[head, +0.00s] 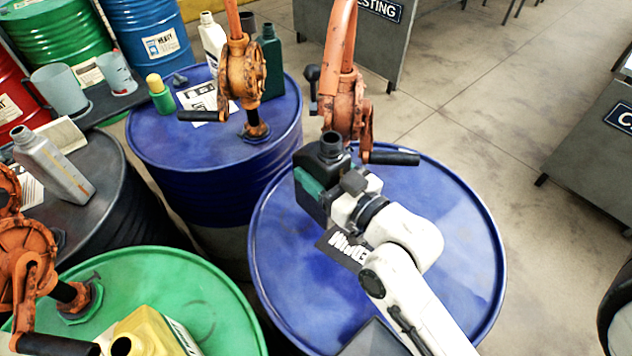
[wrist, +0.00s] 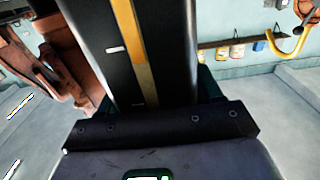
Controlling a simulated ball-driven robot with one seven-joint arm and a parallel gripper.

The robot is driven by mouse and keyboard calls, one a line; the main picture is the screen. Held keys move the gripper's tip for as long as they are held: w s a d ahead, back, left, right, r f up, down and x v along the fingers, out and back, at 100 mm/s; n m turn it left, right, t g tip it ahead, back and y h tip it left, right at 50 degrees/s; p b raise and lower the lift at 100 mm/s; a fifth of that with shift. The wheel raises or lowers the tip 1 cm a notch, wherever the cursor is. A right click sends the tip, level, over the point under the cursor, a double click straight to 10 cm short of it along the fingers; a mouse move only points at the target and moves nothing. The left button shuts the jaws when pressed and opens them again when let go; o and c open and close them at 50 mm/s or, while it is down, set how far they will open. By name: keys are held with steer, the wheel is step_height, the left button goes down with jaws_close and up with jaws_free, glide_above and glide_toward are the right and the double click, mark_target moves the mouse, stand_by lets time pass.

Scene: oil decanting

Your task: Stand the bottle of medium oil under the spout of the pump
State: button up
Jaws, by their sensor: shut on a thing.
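A dark, nearly black bottle (head: 308,203) with an open neck is in my gripper (head: 322,183), over the near blue drum (head: 462,245). The gripper is shut on the bottle's body from the right. In the wrist view the dark bottle (wrist: 170,50), with a yellow stripe, fills the middle. An orange pump (head: 344,105) rises just behind the bottle on that drum. Its crank handle (head: 395,158) points right, close to the bottle's neck. The pump's spout is not clear. I cannot tell whether the bottle's base touches the drum.
A card (head: 343,248) lies on the near drum by the gripper. A second blue drum (head: 160,135) carries another pump (head: 243,75) and several bottles. A grey bottle (head: 52,165) stands on a black drum, and a yellow bottle (head: 148,335) on a green drum. The near drum's right side is bare.

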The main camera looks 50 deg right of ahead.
steer(key=shift+w+f, duration=0.3)
steer(key=shift+f, duration=0.8)
steer(key=shift+w+f, duration=0.25)
steer(key=shift+f, duration=0.9)
steer(key=o, duration=1.5)
steer(key=s+a+b, duration=0.2)
steer(key=s+b, duration=0.1)
steer(key=s, duration=0.8)
steer(key=shift+s+a, duration=0.25)
steer(key=shift+s, duration=0.15)
